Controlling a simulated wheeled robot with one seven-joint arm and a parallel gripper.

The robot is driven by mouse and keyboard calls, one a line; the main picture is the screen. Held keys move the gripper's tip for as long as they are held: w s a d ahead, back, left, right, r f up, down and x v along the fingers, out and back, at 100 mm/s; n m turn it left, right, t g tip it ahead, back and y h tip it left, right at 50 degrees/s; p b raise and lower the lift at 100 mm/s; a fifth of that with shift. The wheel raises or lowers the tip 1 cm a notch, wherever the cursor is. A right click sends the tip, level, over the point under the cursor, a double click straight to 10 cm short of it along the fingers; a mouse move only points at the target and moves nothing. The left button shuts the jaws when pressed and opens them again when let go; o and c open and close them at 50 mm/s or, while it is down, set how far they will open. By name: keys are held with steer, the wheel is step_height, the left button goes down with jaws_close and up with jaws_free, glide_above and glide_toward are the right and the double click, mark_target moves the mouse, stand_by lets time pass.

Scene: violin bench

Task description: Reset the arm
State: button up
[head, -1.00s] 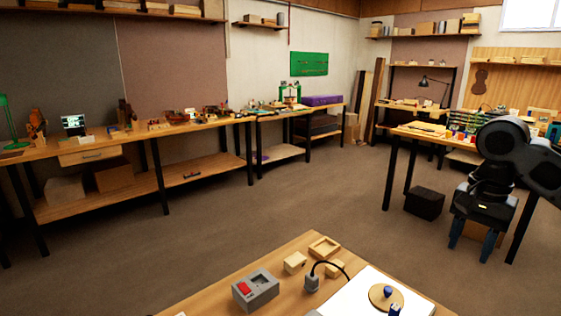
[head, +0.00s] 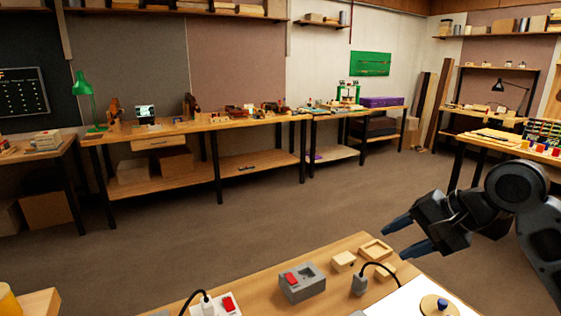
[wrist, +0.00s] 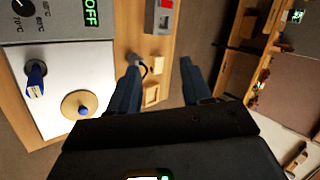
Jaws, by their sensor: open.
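My gripper (head: 398,237) is at the right of the head view, held in the air beyond the near bench's right side. Its two dark blue fingers are apart with nothing between them. In the wrist view my gripper (wrist: 163,85) also shows open and empty, with one finger over the near bench's edge and the other over the floor. My arm comes in from the right edge of the head view.
The near bench (head: 245,300) holds a grey box with a red switch (head: 302,282), small wooden blocks (head: 343,261), a wooden tray (head: 375,250) and a white plate (head: 400,298) with a round wooden disc (head: 438,306). A long workbench (head: 255,122) lines the far wall. Open floor lies between.

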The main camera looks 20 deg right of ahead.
steer(key=w+a+t+y+b, duration=0.15)
steer(key=w+a+t, duration=0.3)
steer(key=a, duration=0.55)
steer(key=s+a+f+t+h+b, duration=0.2)
steer(key=s+a+f+t, duration=0.25)
steer(key=a+f, duration=0.5)
steer(key=s+a+f+n+g+h+b, duration=0.15)
steer(key=s+f, duration=0.25)
steer(key=s, duration=0.6)
steer(key=s+a+f+n+h+b, duration=0.1)
steer(key=s+a+f+n+h, duration=0.1)
steer(key=s+f, duration=0.5)
steer(key=s+d+r+n+b, duration=0.1)
steer(key=s+n, duration=0.3)
steer(key=s, duration=0.4)
steer(key=s+d+r+n, duration=0.2)
steer(key=s+n, duration=0.3)
steer(key=s, duration=0.4)
steer(key=shift+s+d+r+y+b, duration=0.3)
steer(key=shift+r+y+b, duration=0.1)
steer(key=shift+r, duration=0.1)
